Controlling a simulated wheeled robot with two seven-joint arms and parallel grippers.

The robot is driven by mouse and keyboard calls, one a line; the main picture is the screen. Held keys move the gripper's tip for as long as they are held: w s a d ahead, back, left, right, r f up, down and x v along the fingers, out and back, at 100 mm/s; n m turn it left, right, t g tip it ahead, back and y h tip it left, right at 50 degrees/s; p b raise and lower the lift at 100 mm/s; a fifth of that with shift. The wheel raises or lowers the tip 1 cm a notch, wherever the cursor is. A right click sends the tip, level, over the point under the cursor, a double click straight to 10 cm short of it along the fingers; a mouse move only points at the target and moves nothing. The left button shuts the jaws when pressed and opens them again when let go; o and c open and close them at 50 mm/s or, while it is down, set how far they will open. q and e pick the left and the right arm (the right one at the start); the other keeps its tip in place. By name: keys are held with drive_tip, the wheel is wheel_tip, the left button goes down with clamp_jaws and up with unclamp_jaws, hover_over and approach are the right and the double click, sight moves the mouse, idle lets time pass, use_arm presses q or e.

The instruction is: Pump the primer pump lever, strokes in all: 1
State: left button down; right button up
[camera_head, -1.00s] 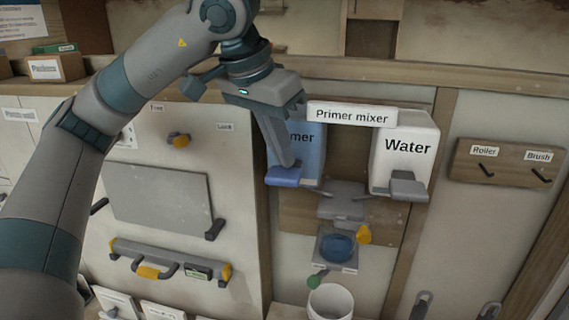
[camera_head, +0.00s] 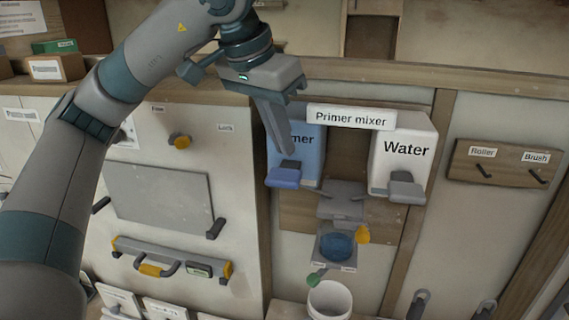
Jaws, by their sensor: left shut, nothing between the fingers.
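The primer dispenser (camera_head: 312,149) is a blue box on the left of the "Primer mixer" unit, partly hidden behind my left gripper. Its pump lever (camera_head: 283,179) is a blue paddle at the lower front, with a dark stem above it. My left gripper (camera_head: 286,152) points down in front of the box. Its fingers are shut and empty, with the tips just above the lever and seemingly apart from it. My right gripper is not in view.
The white Water dispenser (camera_head: 404,150) with a grey lever stands to the right. Below are a grey mixer part (camera_head: 341,200), a blue bowl (camera_head: 336,245), a yellow knob (camera_head: 362,234) and a white bucket (camera_head: 329,299). A hook board (camera_head: 500,163) hangs at the right.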

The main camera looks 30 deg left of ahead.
use_arm(q)
drive_tip(key=shift+r+p, duration=0.55)
drive_tip(key=shift+r, duration=0.6)
